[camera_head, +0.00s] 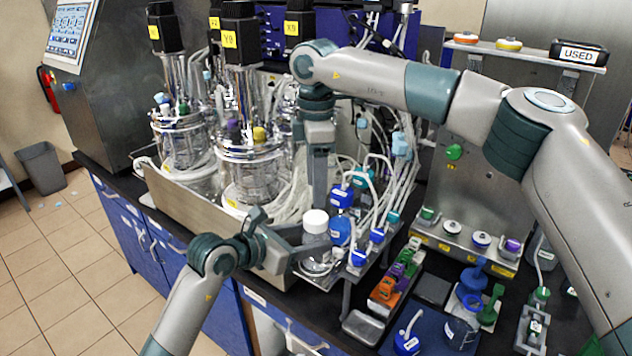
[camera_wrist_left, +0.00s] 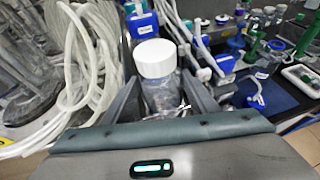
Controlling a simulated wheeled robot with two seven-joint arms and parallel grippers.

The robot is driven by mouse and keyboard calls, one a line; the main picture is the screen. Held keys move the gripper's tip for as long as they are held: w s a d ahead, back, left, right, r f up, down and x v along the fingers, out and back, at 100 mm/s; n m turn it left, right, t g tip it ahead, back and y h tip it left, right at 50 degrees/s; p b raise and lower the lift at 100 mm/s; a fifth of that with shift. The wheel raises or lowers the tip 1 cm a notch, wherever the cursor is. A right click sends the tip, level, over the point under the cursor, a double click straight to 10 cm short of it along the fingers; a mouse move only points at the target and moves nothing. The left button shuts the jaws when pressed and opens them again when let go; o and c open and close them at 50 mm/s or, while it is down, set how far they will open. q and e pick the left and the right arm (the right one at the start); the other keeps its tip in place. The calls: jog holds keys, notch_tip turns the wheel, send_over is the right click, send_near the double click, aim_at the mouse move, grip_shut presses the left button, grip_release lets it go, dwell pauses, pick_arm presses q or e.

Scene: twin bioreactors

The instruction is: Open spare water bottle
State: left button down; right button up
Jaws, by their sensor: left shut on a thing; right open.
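The spare water bottle (camera_head: 316,262) is a clear bottle with a white screw cap (camera_head: 315,221). It stands upright, and the cap is on it. My left gripper (camera_head: 308,250) comes in from the left and is shut on the bottle's body below the cap. In the left wrist view the clear body (camera_wrist_left: 162,94) sits between the two grey fingers, with the white cap (camera_wrist_left: 154,58) above them. My right gripper (camera_head: 317,195) points down from above, open, just over and behind the cap. I cannot tell whether its fingertips touch the cap.
Blue-capped bottles (camera_head: 341,197) and white tubing crowd close behind and right of the bottle. Two glass bioreactors (camera_head: 247,170) stand in a metal tray at left. A coloured tube rack (camera_head: 396,279) and a blue mat (camera_head: 425,330) lie at right.

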aim_at(316, 216)
jog(key=shift+f, duration=0.1)
dwell(0.3)
jog(key=shift+f, duration=3.9)
jog(key=shift+c, duration=0.7)
